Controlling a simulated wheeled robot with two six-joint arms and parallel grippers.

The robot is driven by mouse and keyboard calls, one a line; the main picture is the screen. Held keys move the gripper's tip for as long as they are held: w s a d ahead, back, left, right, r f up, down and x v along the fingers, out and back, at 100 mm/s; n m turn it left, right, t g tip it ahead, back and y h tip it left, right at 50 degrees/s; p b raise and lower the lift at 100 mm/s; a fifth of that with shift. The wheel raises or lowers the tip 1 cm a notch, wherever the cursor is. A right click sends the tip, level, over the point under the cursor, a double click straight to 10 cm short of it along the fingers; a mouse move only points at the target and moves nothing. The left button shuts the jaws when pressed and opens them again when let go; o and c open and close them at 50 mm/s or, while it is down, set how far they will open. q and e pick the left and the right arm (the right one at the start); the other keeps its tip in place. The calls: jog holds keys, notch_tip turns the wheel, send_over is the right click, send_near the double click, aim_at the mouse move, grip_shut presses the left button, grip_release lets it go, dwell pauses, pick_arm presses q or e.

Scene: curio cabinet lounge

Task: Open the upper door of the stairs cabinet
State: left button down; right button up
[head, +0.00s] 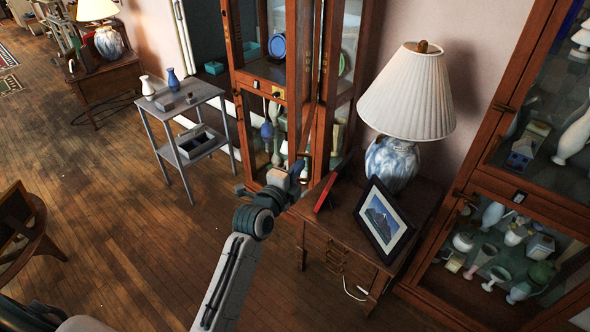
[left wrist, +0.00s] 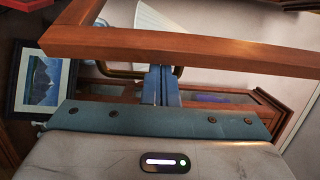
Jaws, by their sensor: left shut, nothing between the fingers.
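The tall wooden cabinet (head: 308,100) with glass panels stands in the middle of the head view, with a blue plate and vases behind its glass. My left gripper (head: 297,168) is at its lower front, near the corner by the side table. In the left wrist view, a wooden door rail (left wrist: 190,48) crosses the top, with a dark metal handle (left wrist: 103,69) below it. My left gripper's fingers (left wrist: 161,72) are shut and empty at this handle. I cannot tell whether they are inside its loop. My right gripper is not in view.
A wooden side table (head: 338,262) with a white-shaded lamp (head: 405,95) and a framed picture (head: 384,220) stands close right of my left gripper. Another glass cabinet (head: 480,195) is at far right. A grey stand (head: 175,115) is left; the floor in front is clear.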

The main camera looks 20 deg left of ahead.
pick_arm(q)
jog(key=a+b, duration=0.3)
jog(key=a, duration=1.1)
jog(key=shift+s, duration=0.4)
